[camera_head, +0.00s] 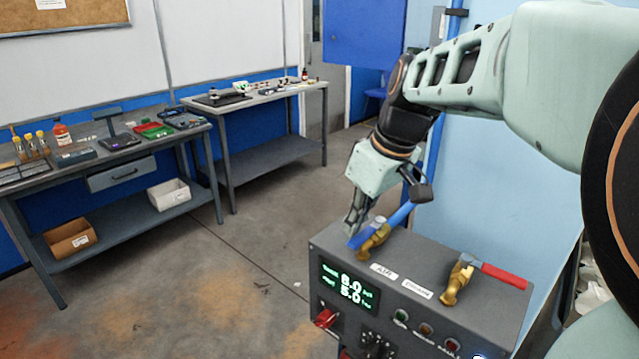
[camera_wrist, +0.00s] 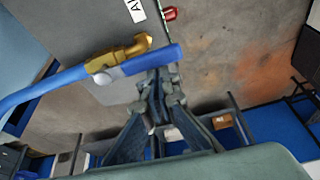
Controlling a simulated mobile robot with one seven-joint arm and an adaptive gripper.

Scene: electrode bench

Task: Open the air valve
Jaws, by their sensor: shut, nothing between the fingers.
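The air valve (camera_head: 373,243) has a brass body and a blue lever handle (camera_head: 357,241) on top of the grey control box, behind a white label. In the wrist view the brass body (camera_wrist: 120,56) and blue handle (camera_wrist: 158,58) show close up, and a blue tube-like length (camera_wrist: 45,84) runs off to the left. My gripper (camera_head: 354,228) is shut and empty, pointing down beside the handle's free end. In the wrist view its fingertips (camera_wrist: 160,82) are right at the handle's side; I cannot tell whether they touch it.
A second brass valve (camera_head: 456,282) with a red handle (camera_head: 503,277) sits to the right on the grey box (camera_head: 420,258). The box front has a green display (camera_head: 347,289), a red switch (camera_head: 326,318) and small lamps. Benches (camera_head: 110,157) stand at left; the floor between is clear.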

